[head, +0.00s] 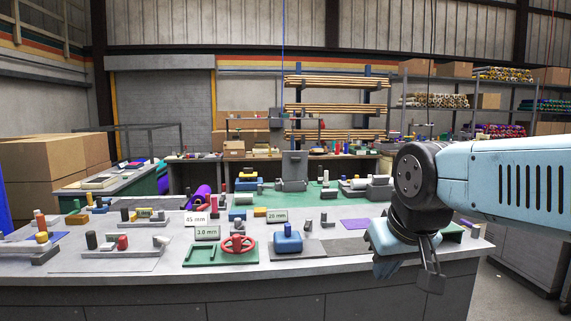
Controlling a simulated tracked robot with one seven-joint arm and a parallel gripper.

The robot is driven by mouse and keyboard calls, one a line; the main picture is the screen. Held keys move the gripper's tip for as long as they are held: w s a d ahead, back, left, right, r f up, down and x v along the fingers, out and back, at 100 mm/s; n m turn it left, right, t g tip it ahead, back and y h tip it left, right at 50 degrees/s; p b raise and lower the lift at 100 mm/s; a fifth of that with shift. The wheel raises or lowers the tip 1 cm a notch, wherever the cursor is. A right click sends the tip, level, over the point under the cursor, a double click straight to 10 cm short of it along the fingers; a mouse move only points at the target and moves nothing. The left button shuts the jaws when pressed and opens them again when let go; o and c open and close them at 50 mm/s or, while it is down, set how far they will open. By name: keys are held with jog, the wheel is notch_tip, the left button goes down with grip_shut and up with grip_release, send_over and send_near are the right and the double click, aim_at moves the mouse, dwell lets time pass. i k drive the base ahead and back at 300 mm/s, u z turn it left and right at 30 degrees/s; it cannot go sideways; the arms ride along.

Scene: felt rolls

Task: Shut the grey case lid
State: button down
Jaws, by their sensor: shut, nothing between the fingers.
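The grey case (291,186) stands toward the far side of the bench, near the middle of the view. Its grey lid (294,164) stands upright, so the case is open. The inside of the case is too small to make out. My gripper (433,284) hangs at the front right, over the bench's front edge, pointing down. It is shut and empty. It is well to the right of the case and nearer to me, touching nothing that I can see.
A green mat (318,197) lies beside the case. A blue block-like tool (287,240), a red handwheel (238,245) on a green base and a 20 mm sign (277,216) stand in front. A grey roller fixture (379,188) stands right of the case.

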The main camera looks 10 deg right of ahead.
aim_at(295, 167)
jog(key=z, duration=0.3)
jog(key=i, duration=1.65)
jog(key=u, duration=0.25)
